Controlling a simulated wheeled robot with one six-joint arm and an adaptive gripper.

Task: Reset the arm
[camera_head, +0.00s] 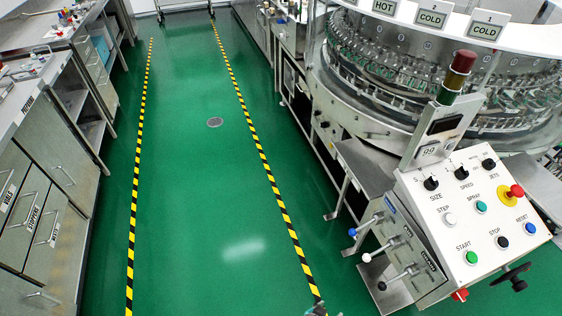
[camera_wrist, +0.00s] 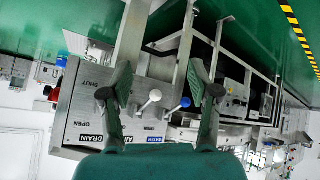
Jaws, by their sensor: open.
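My gripper (camera_wrist: 158,86) is open and empty in the wrist view, its two dark fingers spread wide. Behind the fingers, upside down in that view, is a metal valve box (camera_wrist: 75,118) with labels including DRAIN, SHUT and OPEN. A white-tipped lever (camera_wrist: 154,96) shows between the fingers, with a blue-tipped lever (camera_wrist: 186,102) near the right finger. Whether the fingers touch either lever cannot be told. In the head view my arm is not clearly visible. The rotary washer (camera_head: 430,75) stands at upper right, with its control panel (camera_head: 475,220) in front.
In the head view, the valve box (camera_head: 425,262) sits left of the control panel, its levers sticking out over the floor. Drawer cabinets (camera_head: 45,180) line the left side.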

